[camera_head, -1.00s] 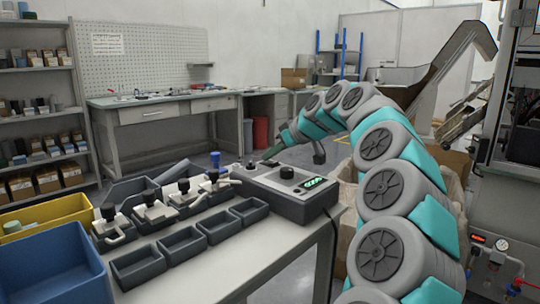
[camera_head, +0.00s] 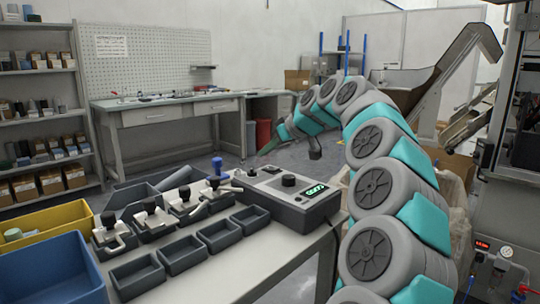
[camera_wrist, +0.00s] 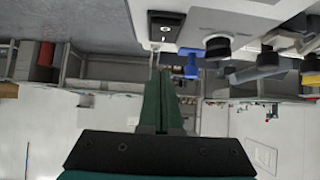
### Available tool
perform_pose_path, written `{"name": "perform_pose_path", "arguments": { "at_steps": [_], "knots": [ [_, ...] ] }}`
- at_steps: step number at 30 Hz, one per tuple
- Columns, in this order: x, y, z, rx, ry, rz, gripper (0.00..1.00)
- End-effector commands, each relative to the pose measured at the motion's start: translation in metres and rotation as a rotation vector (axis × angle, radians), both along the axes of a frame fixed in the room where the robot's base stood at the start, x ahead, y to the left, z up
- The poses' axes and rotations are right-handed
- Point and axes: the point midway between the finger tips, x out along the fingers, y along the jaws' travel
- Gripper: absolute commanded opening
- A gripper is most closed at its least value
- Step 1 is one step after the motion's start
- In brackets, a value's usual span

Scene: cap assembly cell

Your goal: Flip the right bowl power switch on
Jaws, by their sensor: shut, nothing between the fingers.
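A grey and black control box (camera_head: 291,197) with a green lit display and a black knob (camera_head: 288,180) sits at the far right end of the bench. A small switch on a black plate (camera_wrist: 165,27) shows on the box's top in the wrist view, near its edge; its lever position is too small to tell. Its label cannot be read. My gripper (camera_head: 261,153) is by the box's far left corner in the head view. In the wrist view its green fingers (camera_wrist: 158,74) are together and empty, with their tips apart from the switch in the picture.
Several clamp fixtures, one with a blue knob (camera_head: 217,166), stand left of the box, with small dark trays (camera_head: 183,254) in front. A blue bin (camera_head: 55,274) and a yellow bin (camera_head: 76,215) are at the left. The bench's front right is bare.

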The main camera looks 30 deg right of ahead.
Motion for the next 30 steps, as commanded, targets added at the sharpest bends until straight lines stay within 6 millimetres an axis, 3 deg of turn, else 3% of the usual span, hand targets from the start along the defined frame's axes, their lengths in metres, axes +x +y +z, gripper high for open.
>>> {"name": "perform_pose_path", "arguments": {
  "at_steps": [2,15,30],
  "knots": [
    [-0.003,0.007,0.021,-0.001,-0.003,0.000,0.00],
    [-0.049,-0.011,0.079,0.000,-0.002,-0.002,0.00],
    [-0.061,-0.014,0.094,0.001,0.002,0.000,0.00]
  ]
}}
